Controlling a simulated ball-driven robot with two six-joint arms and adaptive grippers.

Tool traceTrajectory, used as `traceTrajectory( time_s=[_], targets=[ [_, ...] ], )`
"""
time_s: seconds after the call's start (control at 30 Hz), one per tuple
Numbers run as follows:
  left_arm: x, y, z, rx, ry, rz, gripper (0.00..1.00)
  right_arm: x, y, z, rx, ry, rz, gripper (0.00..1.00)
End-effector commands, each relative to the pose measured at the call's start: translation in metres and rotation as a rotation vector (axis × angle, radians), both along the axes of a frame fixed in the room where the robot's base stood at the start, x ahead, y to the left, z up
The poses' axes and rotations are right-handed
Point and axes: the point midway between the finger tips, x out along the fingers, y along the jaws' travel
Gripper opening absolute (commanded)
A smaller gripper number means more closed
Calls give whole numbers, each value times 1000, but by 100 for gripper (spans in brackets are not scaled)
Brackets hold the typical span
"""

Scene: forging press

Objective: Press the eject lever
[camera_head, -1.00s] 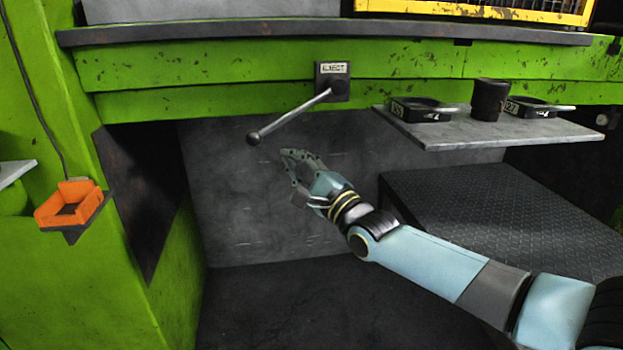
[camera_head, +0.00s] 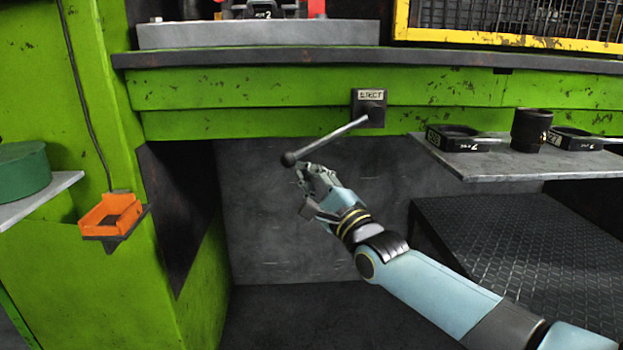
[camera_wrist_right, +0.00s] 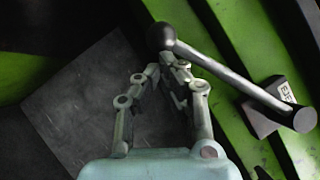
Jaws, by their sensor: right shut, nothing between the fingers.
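The eject lever (camera_head: 330,138) is a grey rod with a dark ball knob (camera_head: 289,159) at its lower left end. It comes out of a dark block labelled EJECT (camera_head: 369,106) on the green press beam. My right gripper (camera_head: 303,172) is shut and empty, its fingertips at the knob end, just below it in the head view. In the right wrist view the lever (camera_wrist_right: 225,75) slants down to the right, and the fingertips (camera_wrist_right: 168,62) appear close beside the knob (camera_wrist_right: 161,37). I cannot tell whether they touch. My left gripper is not in view.
A grey shelf (camera_head: 490,167) at right holds dark dies (camera_head: 455,138) and a black cup (camera_head: 530,128). An orange bin (camera_head: 110,214) hangs at left, near a green round block (camera_head: 24,170). Below the lever stands a grey plate (camera_head: 290,240). A dark treadplate platform (camera_head: 520,250) lies at right.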

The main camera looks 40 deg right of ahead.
Motion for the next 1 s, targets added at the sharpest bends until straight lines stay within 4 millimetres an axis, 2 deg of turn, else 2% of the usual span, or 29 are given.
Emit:
traceTrajectory(
  time_s=[0.47, 0.67, 1.0],
  targets=[
    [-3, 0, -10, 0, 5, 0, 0, 9, 14, 21, 126, -82, 1, 0],
    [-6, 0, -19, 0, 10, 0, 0, 16, 26, 46, 274, -174, 1, 0],
    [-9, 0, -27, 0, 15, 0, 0, 23, 38, 100, 548, -342, 1, 0]
  ],
)
